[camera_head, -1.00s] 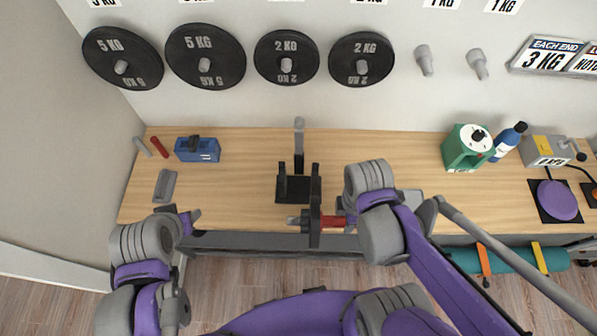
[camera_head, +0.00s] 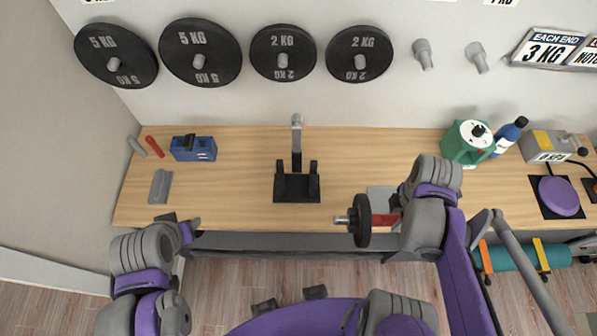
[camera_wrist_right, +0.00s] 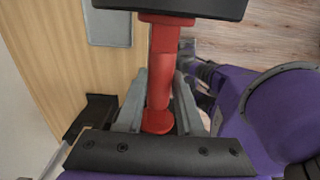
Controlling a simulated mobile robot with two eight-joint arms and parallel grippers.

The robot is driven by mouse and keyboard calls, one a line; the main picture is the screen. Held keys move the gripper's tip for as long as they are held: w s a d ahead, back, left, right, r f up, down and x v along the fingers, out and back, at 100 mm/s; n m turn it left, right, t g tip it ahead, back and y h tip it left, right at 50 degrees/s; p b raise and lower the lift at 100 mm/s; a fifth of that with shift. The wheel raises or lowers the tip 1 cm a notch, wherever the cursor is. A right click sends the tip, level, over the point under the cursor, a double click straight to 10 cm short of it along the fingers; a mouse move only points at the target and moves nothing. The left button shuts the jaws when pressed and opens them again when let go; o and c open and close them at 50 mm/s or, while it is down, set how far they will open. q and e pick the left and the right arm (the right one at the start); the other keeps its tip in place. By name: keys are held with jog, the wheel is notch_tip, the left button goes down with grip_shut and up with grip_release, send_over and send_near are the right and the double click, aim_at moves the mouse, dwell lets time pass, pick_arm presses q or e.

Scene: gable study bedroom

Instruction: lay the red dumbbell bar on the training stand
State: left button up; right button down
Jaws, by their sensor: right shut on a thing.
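The black training stand (camera_head: 297,188), with two short uprights, stands empty on the bench, left of the bar. My left gripper (camera_head: 192,227) is at the bench's front left; its jaws are unclear.
The wooden bench (camera_head: 240,205) is clear around the stand. A blue box (camera_head: 193,149) is at left; a green device (camera_head: 467,143) and blue bottle (camera_head: 508,135) are at right. A grey plate (camera_head: 381,198) lies by the right gripper. Weight discs (camera_head: 200,52) hang on the wall.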

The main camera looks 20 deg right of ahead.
pick_arm(q)
notch_tip(320, 180, down, 9)
jog(key=s+b, duration=0.2)
jog(key=b, duration=0.4)
jog(key=shift+s+g+b, duration=0.3)
jog(key=shift+s, duration=0.05)
pick_arm(e)
jog(key=s+d, duration=0.3)
jog(key=d, duration=1)
jog(key=s+d, duration=0.4)
jog(key=d, duration=0.9)
jog(key=s+d, duration=0.4)
jog(key=d, duration=0.9)
jog(key=shift+s+d, duration=0.15)
jog(key=shift+d, duration=0.05)
pick_arm(q)
jog(key=shift+r, duration=0.1)
jog(key=shift+w+r+p, duration=0.15)
jog(key=shift+r+p, duration=0.45)
jog(key=shift+r, duration=0.1)
jog(key=shift+w+r+p, duration=0.15)
jog(key=shift+r+p, duration=0.4)
jog(key=shift+r, duration=0.1)
pick_arm(e)
jog(key=w+d, duration=0.3)
jog(key=w, duration=0.9)
jog(key=shift+w+d, duration=0.3)
jog(key=shift+r, duration=0.1)
